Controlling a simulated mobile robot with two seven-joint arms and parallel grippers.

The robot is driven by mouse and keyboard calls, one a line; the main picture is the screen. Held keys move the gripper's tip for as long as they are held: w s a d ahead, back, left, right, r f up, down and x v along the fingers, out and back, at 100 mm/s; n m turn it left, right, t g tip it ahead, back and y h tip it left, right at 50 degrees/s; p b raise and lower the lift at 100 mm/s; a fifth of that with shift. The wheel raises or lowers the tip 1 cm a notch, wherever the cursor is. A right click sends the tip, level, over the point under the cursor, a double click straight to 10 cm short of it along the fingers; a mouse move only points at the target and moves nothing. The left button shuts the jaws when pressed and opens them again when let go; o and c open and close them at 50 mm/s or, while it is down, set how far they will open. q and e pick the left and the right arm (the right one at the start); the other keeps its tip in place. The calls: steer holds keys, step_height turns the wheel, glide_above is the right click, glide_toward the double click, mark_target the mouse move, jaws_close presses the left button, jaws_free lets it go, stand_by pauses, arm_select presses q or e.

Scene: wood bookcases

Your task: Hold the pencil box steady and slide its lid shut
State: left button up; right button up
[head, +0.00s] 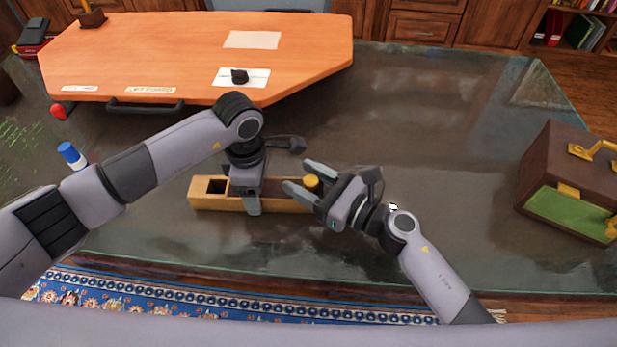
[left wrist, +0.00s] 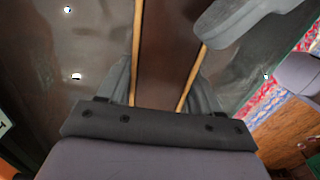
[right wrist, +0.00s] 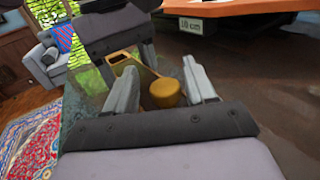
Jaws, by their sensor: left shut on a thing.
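The pencil box (head: 280,205) is a long, light wooden box lying left to right on the dark table. A small dark opening shows at its left end. A round yellow knob (head: 312,182) stands at its right end and also shows in the right wrist view (right wrist: 165,93). My left gripper (head: 246,196) is shut on the box across its middle, with a finger along each long side. In the left wrist view the box's pale rims (left wrist: 138,45) flank a brown surface, perhaps the lid. My right gripper (head: 302,177) is open, with its fingers either side of the knob, apparently not touching it.
A large orange board (head: 180,50) with a dark handle covers the table's back left. A brown case with a green panel (head: 565,212) stands at the right. A blue-and-white cylinder (head: 71,155) is at the left.

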steer(key=shift+d, duration=0.1)
arm_select(q)
steer(key=shift+a, duration=0.1)
arm_select(e)
steer(key=shift+s+d, duration=0.2)
steer(key=shift+d, duration=0.1)
steer(key=v, duration=1.1)
steer(key=shift+s, duration=0.1)
arm_select(q)
steer(key=o, duration=1.3)
